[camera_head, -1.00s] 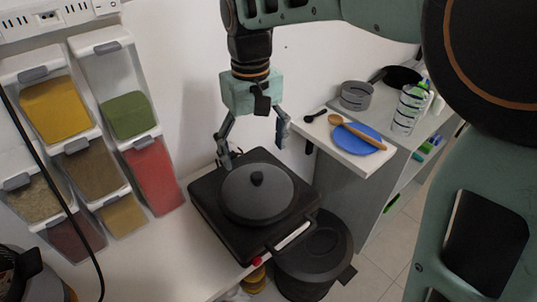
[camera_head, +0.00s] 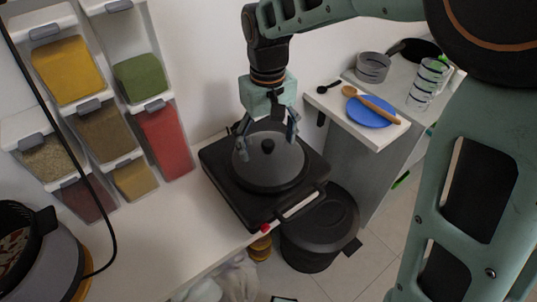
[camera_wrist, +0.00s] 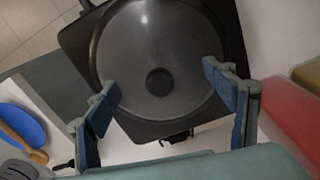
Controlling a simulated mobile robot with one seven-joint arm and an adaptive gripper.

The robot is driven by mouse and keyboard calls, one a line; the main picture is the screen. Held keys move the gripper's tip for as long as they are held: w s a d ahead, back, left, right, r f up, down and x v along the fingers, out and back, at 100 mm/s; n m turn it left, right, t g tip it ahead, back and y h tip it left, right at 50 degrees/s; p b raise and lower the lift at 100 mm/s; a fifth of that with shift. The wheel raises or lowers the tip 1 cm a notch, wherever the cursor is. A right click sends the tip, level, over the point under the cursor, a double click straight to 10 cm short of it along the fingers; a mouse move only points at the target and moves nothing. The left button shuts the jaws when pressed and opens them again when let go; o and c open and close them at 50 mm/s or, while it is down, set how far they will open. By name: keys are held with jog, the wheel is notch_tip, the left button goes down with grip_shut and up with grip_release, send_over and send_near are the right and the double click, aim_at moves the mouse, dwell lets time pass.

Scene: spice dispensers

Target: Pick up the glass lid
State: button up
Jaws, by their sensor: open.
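The glass lid (camera_head: 266,168) is a round, dark, see-through lid with a black knob at its centre. It rests on a black pan on the dark square cooker. In the wrist view the lid (camera_wrist: 150,45) fills the upper middle, and its knob lies between the fingertips in the picture. My gripper (camera_head: 268,143) is open and empty, pointing down above the rear part of the lid. In the wrist view its two blue fingers (camera_wrist: 162,80) are spread wide. I cannot tell whether a fingertip touches the lid.
The black cooker (camera_head: 228,192) has a red knob at its front. Spice dispensers (camera_head: 103,130) hang on the wall at left. A black bin (camera_head: 312,245) stands below.

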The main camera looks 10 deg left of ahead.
jog(key=c, duration=1.3)
jog(key=shift+s+d+f, duration=0.1)
jog(key=shift+s, duration=0.05)
grip_shut()
